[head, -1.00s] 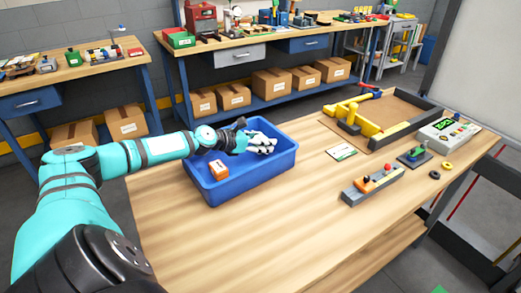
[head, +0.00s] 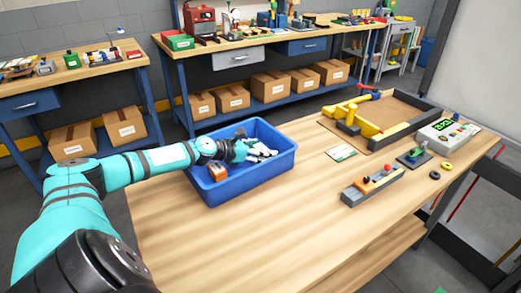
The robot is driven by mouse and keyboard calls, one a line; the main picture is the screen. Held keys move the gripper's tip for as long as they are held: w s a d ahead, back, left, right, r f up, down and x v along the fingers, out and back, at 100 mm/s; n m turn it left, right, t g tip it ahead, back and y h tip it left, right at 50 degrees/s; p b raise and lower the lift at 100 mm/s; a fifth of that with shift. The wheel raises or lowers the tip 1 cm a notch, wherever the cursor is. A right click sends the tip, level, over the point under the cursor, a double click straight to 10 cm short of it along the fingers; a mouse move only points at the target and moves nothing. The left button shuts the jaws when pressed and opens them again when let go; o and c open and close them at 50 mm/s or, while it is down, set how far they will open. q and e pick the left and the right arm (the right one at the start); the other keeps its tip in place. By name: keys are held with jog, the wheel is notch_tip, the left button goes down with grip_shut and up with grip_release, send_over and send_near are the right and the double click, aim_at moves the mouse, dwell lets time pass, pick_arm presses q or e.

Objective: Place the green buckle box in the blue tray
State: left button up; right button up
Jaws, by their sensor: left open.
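The blue tray (head: 250,183) stands on the wooden table. Inside it are a small orange box (head: 217,171) at the left and white gloves (head: 262,152) at the far right. My left gripper (head: 247,149) is open over the inside of the tray, close beside the gloves; I cannot tell whether it touches them. I see no box in the tray that is green. A green open box (head: 180,41) stands on the back bench and a small green item (head: 71,60) on the left bench; I cannot tell whether either is the buckle box. My right gripper is out of view.
The table front is clear.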

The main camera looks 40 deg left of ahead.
pick_arm(q)
jog(key=shift+r, duration=0.1)
jog(key=shift+s, duration=0.1)
jog(key=shift+s+a+r, duration=0.15)
jog(key=shift+s+a, duration=0.05)
jog(key=shift+s, duration=0.45)
jog(key=shift+v, duration=1.65)
jog(key=shift+s+r+p, duration=0.55)
jog(key=shift+s+p, duration=0.1)
jog(key=shift+s, duration=0.1)
jog(key=shift+s+a+r, duration=0.15)
jog(key=shift+s, duration=0.25)
